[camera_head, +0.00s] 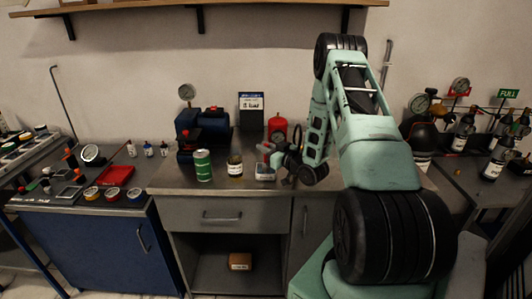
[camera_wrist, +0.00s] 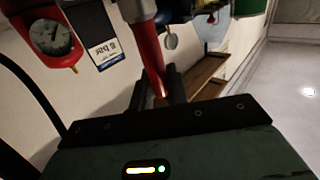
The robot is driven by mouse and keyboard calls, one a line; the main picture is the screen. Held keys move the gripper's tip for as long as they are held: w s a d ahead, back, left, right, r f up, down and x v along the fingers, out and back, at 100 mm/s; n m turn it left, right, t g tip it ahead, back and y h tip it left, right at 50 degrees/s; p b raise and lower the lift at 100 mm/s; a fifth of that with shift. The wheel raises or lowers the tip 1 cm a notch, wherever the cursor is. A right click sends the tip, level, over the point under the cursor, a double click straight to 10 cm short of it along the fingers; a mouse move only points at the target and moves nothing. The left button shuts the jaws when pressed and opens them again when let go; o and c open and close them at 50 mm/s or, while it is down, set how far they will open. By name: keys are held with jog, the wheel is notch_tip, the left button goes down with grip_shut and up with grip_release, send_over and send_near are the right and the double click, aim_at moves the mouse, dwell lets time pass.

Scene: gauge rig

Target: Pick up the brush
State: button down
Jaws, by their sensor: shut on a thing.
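My gripper (camera_head: 276,156) is low over the middle bench, just right of the amber jar. In the wrist view my gripper (camera_wrist: 158,82) has its dark fingers closed around a long red handle (camera_wrist: 147,50). I take this handle to be the brush's, but I cannot see bristles clearly. In the head view the handle is small and mostly hidden by my gripper. I cannot tell whether it touches the bench.
A green can (camera_head: 203,166) and an amber jar (camera_head: 235,166) stand left of my gripper. A red canister (camera_head: 277,128) stands behind it. A blue compressor (camera_head: 205,128) with a gauge is at the back left. A dial gauge (camera_wrist: 50,37) shows close in the wrist view.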

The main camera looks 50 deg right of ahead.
notch_tip(320, 180, up, 9)
jog(key=shift+r+b, duration=0.1)
jog(key=shift+b, duration=0.7)
dwell(1.2)
notch_tip(320, 180, down, 9)
jog(key=s+d+m+t+b, duration=0.1)
jog(key=d+m+b, duration=0.2)
jog(key=m+b, duration=0.1)
jog(key=shift+b, duration=0.55)
jog(key=shift+f+b, duration=0.4)
jog(key=shift+f, duration=0.1)
dwell(1.0)
jog(key=shift+s+a+f+b, duration=0.1)
jog(key=shift+a+f+b, duration=0.1)
jog(key=shift+b, duration=0.1)
dwell(2.0)
